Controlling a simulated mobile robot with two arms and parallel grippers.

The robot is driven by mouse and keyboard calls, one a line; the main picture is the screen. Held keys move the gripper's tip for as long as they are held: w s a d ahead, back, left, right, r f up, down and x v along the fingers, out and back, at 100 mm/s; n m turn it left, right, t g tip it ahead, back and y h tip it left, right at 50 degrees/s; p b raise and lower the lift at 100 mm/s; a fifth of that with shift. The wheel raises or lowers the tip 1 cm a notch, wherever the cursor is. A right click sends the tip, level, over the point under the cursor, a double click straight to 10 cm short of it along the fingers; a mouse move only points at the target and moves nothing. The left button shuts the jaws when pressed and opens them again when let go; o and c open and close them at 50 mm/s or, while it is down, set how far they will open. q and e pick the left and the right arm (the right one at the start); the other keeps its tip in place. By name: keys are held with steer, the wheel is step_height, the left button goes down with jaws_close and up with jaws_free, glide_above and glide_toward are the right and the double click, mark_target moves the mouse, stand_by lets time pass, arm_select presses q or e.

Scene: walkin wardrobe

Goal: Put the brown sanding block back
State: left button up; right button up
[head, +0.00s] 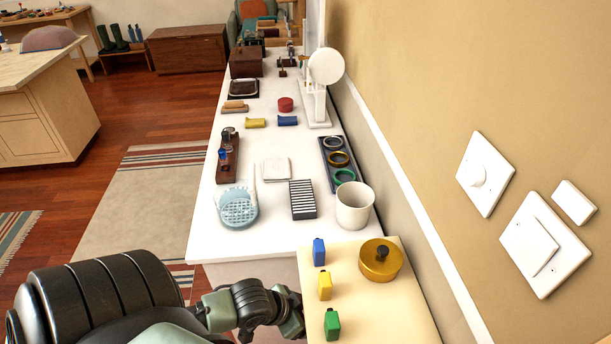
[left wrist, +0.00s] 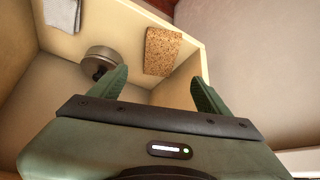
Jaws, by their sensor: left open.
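A brown speckled block (left wrist: 162,51), looking like the sanding block, is in a cream open-fronted compartment (left wrist: 55,62) in the left wrist view. My left gripper (left wrist: 160,78) is open and empty, its fingers pointing toward the block, which shows beyond and between the fingertips. The block appears apart from both fingers. In the head view my left gripper (head: 291,312) is low beside the cream cabinet top (head: 355,305); its fingertips are hidden there and the block is not visible. My right gripper is in neither view.
A round dark metal thing (left wrist: 98,62) and a grey cloth (left wrist: 62,14) share the compartment. On the cabinet top are small blue (head: 319,252), yellow (head: 325,286) and green (head: 332,325) containers and a brass tin (head: 381,261). The white counter (head: 275,226) holds several items.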

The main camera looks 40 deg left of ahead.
arm_select(q)
steer(key=s+a+f+n+g+y, duration=0.1)
steer(key=s+a+f, duration=0.25)
steer(key=f, duration=0.65)
steer(key=s+a+f+n+g+y, duration=0.15)
steer(key=s+f, duration=0.25)
steer(key=f, duration=0.6)
steer(key=s+d+f+g, duration=0.1)
steer(key=s+d+f, duration=0.1)
steer(key=s+f, duration=0.2)
steer(key=s+d+f+m, duration=0.1)
steer(key=s+d+f, duration=0.2)
steer(key=s+f, duration=0.2)
steer(key=s+d+f+g, duration=0.1)
steer(key=s+d+f, duration=0.2)
steer(key=s, duration=0.6)
step_height(320, 180, down, 2)
steer(key=shift+s+d+f+g, duration=0.1)
steer(key=shift+s+d+g, duration=0.1)
steer(key=shift+s+g, duration=0.15)
